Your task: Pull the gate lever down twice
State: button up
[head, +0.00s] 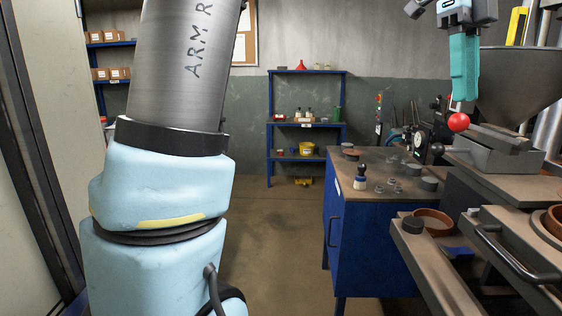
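The gate lever's red ball knob (459,122) shows at the right, beside a grey metal block (492,155) under a large metal hopper (520,80). The lever's rod is mostly hidden or too small to make out. My gripper (464,88) hangs pointing down at the upper right, with teal fingers.
A blue cabinet (372,240) with a brown top carries small parts below the knob. A drawer with a dark handle (515,262) and brown rings stands at the lower right. My arm fills the left. Open floor (270,255) lies in the middle, before a blue shelf (307,124).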

aim_at(453, 130)
jog(key=shift+f, duration=0.1)
jog(key=shift+f+b, duration=3.5)
jog(key=shift+f, duration=1.55)
jog(key=shift+r, duration=0.1)
notch_tip(453, 130, up, 10)
jog(key=p, duration=0.9)
jog(key=shift+r+p, duration=0.15)
jog(key=shift+p, duration=0.15)
